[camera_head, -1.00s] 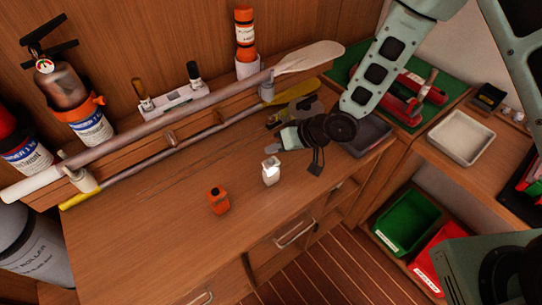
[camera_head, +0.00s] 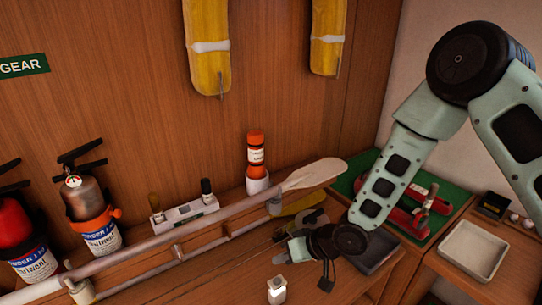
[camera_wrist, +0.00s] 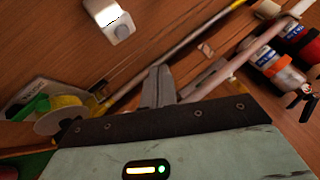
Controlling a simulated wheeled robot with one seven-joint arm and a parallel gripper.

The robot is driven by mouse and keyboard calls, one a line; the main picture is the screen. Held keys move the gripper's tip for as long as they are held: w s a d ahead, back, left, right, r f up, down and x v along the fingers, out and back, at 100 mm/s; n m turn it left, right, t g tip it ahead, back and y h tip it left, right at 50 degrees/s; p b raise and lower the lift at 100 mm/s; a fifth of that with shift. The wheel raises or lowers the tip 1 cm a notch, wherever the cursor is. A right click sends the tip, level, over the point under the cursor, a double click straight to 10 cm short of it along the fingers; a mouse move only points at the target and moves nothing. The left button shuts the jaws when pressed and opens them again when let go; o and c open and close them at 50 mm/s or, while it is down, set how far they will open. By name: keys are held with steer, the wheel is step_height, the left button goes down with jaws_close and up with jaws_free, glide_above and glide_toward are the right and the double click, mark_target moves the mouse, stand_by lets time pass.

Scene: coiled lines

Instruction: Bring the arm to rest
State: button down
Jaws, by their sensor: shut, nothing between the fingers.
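My arm comes in from the upper right in the head view and bends down to the bench. My gripper (camera_head: 280,258) is at the end of it, low over the bench and pointing left. In the wrist view my gripper (camera_wrist: 158,88) has its fingers together with nothing between them. A small white block-shaped item (camera_head: 276,290) stands on the bench just below the gripper in the head view. It also shows in the wrist view (camera_wrist: 108,18), apart from the fingers.
A long paddle (camera_head: 190,222) lies on supports behind the gripper. An orange bottle (camera_head: 256,160) stands behind it. Fire extinguishers (camera_head: 88,205) stand at left. A dark tray (camera_head: 375,252) lies beside my wrist. A white tray (camera_head: 473,250) and red clamp-like tool (camera_head: 410,215) are at right.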

steer(key=s+d+r+n+g+h+b, duration=0.1)
steer(key=s+d+r+h+b, duration=0.1)
steer(key=s, duration=0.6)
steer(key=s+d+r+n+g+h+b, duration=0.1)
steer(key=s+d+r+h+b, duration=0.2)
steer(key=s+d+b, duration=0.2)
steer(key=s+d+r+g+h+b, duration=0.1)
steer(key=s+d+r+h+b, duration=0.1)
steer(key=s+b, duration=0.4)
steer(key=s+d, duration=0.1)
steer(key=s, duration=0.3)
steer(key=shift+s+d+r+n+h, duration=0.2)
steer(key=shift+s+d+n+h, duration=0.15)
steer(key=shift+n+h, duration=0.05)
